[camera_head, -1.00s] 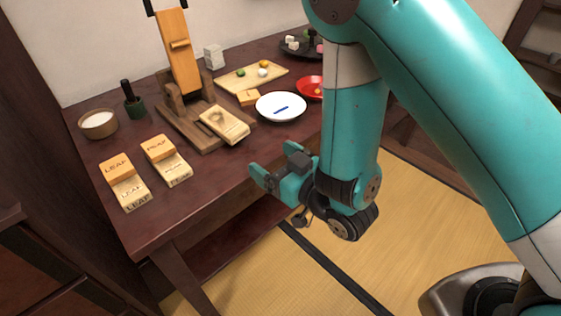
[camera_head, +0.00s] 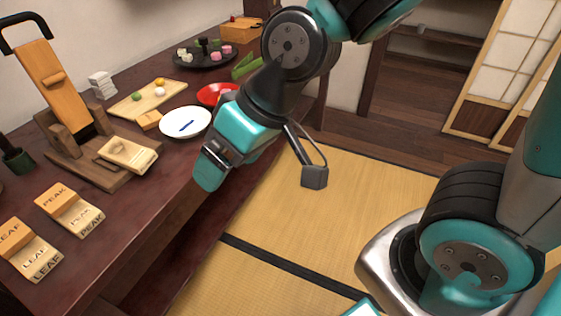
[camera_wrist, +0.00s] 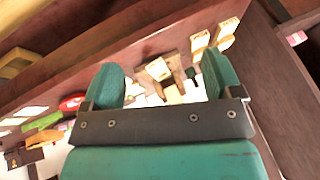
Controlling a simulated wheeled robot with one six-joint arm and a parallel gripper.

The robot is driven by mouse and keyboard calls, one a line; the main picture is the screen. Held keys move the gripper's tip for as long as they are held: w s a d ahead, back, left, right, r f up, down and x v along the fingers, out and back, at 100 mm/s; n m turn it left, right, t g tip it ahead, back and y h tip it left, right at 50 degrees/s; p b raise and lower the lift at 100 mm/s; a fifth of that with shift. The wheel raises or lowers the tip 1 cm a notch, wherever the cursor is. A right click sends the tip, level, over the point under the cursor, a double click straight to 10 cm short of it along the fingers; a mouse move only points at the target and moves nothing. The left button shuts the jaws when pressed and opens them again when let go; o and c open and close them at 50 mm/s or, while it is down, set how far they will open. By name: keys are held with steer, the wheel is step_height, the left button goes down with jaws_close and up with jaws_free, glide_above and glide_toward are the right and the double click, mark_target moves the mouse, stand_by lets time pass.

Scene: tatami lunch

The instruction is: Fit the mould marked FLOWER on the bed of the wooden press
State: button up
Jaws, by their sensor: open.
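The wooden press (camera_head: 60,95) stands on the table with its orange lever board raised and leaning back. A pale mould (camera_head: 127,153) with a carved hollow lies at the right end of its base (camera_head: 80,165); I cannot read a mark on it or tell whether it is seated. Two moulds with orange lids, one marked PEAK (camera_head: 82,216) and one marked LEAF (camera_head: 36,256), lie in front of the press. No FLOWER mark is legible. My gripper (camera_head: 212,165) is open and empty, beside the table's front edge, right of the pale mould. In the wrist view my gripper (camera_wrist: 163,78) faces the table.
A white plate (camera_head: 170,124) with a blue strip, a small wooden block (camera_head: 148,120), a board of sweets (camera_head: 125,106), a red dish (camera_head: 208,94) and a dark tray (camera_head: 190,60) stand behind and right of the press. Open tatami floor (camera_head: 290,220) lies right of the table.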

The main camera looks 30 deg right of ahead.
steer(key=s+d+r+n+g+h, duration=0.1)
steer(key=s+d+r+g, duration=0.1)
steer(key=s, duration=0.5)
steer(key=shift+s+d+r+g, duration=0.35)
steer(key=shift+d+r+g, duration=0.05)
steer(key=shift+d+r, duration=0.35)
